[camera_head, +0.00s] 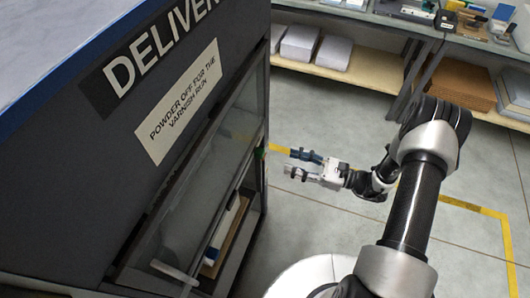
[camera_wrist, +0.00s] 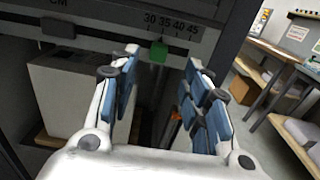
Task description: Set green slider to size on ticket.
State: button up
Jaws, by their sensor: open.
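The green slider (camera_wrist: 158,51) sits on a light scale strip (camera_wrist: 110,27) on the front of the dark machine. It is below the numbers, near 30 and 35; the exact setting is hard to read at this angle. A small green spot at the machine's edge in the head view (camera_head: 259,154) appears to be the slider. My gripper (camera_wrist: 162,60) is open, with blue-padded fingers on either side of the slider in the picture; contact is not visible. In the head view my gripper (camera_head: 295,163) points left toward the machine, with a small gap. I see no ticket with a size.
The machine (camera_head: 75,185) bears a notice (camera_head: 180,103) reading "POWDER OFF FOR THE VARNISH RUN". A pale block (camera_wrist: 80,100) stands inside its opening, below the scale. Shelving (camera_head: 350,68) with paper stacks and boxes runs along the back. The floor behind my gripper is clear, with yellow lines.

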aim_at(264, 152)
jog(key=x, duration=1)
jog(key=shift+a+b, duration=0.15)
jog(key=shift+b, duration=0.25)
grip_shut()
